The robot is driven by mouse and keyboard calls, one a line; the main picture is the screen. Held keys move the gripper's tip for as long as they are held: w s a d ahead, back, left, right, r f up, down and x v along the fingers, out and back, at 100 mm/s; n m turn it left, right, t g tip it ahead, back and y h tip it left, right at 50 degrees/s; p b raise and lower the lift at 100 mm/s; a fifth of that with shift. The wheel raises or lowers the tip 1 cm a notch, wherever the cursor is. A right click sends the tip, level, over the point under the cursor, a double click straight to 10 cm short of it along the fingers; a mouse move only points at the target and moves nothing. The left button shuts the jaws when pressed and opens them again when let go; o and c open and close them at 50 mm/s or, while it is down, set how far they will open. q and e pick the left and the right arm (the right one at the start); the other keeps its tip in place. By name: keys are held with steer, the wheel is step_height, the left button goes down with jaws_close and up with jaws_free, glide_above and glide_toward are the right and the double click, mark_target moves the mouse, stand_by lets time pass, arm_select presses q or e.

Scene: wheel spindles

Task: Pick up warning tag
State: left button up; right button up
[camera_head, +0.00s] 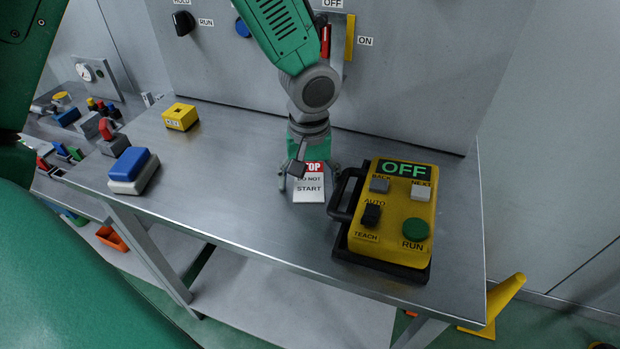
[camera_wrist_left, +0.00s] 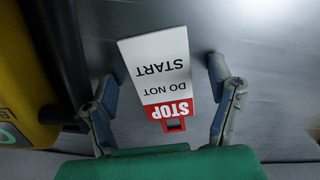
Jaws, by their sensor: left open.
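The warning tag (camera_head: 310,187) is a white card with a red STOP band and the words DO NOT START. It lies on the metal table in the head view, left of the yellow pendant. In the left wrist view the tag (camera_wrist_left: 160,68) lies between the spread fingers, its red end with a slot nearest the palm. My left gripper (camera_head: 308,180) is open and points down over the tag. In the left wrist view the gripper (camera_wrist_left: 164,100) has a finger on each side, with gaps to the tag. My right gripper is not in view.
The yellow pendant (camera_head: 394,212) with a black handle stands close to the right of the left gripper. A yellow block (camera_head: 180,117) and a blue-topped button box (camera_head: 133,170) sit at the left. A grey panel with switches rises behind the table. The table's middle left is clear.

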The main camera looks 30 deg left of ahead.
mark_target(310, 185)
arm_select(q)
steer(key=shift+f, duration=0.15)
steer(key=shift+s, duration=0.1)
steer(key=c, duration=1.1)
steer(key=shift+c, duration=0.2)
step_height(310, 185, up, 10)
steer(key=p, duration=0.1)
